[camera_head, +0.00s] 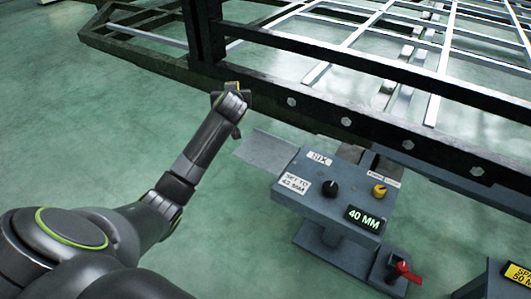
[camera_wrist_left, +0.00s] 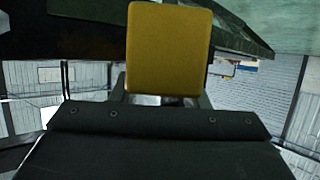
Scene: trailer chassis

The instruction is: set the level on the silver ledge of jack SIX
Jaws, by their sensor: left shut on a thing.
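Jack SIX (camera_head: 325,195) is a grey box with a "SIX" label, a black knob, a yellow knob and a "40 MM" display, right of centre in the head view. A flat silver-grey plate (camera_head: 268,153), which looks like its ledge, sticks out to the left. My left gripper (camera_head: 234,97) is up and left of this plate, near the dark chassis beam. It is shut on the level, a yellow block (camera_wrist_left: 168,50) that fills the upper middle of the left wrist view. In the head view only a small yellow bit shows; the fingers are mostly hidden. My right gripper is out of view.
A dark post (camera_head: 204,35) stands just behind my left gripper. A red-handled part (camera_head: 400,272) is below the jack, and another box (camera_head: 508,280) is at lower right. Green floor is open left of the jack.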

